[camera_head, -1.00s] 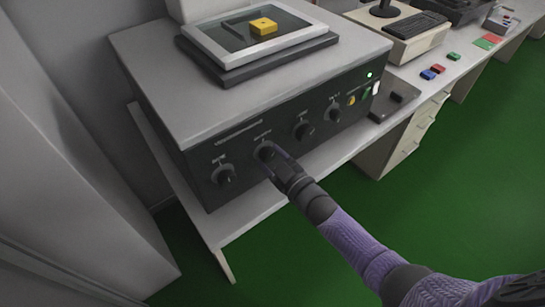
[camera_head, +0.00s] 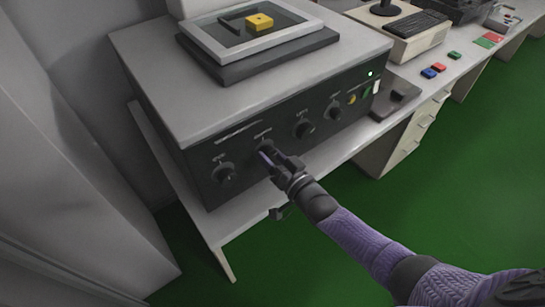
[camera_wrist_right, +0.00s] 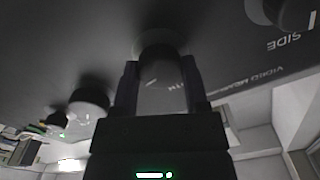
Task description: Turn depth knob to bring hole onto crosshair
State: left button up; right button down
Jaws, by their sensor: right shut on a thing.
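A grey machine (camera_head: 160,85) has a dark front panel with a row of round knobs. My right gripper (camera_head: 267,156) is shut on the second knob from the left, which shows between the two fingers in the right wrist view (camera_wrist_right: 160,68). The knob's label is too blurred to read surely. On top of the machine, a light-framed stage (camera_head: 215,47) with a dark glass sits over a dark base (camera_head: 290,57). A yellow block (camera_head: 259,22) lies on the glass. I cannot make out a hole or crosshair. My left gripper is not in view.
Other knobs flank the held one: one at the left (camera_head: 223,172) and two at the right (camera_head: 303,127). The green floor in front is clear.

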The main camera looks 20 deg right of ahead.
jog(key=m, duration=0.3)
jog(key=shift+f, duration=0.15)
jog(key=shift+m+b, duration=0.55)
jog(key=shift+m, duration=1.35)
jog(key=shift+c, duration=0.5)
grip_release()
jog(key=shift+s+d+r, duration=0.1)
jog(key=shift+s+r, duration=0.1)
jog(key=shift+s, duration=0.15)
jog(key=p+v, duration=0.2)
jog(key=v, duration=0.7)
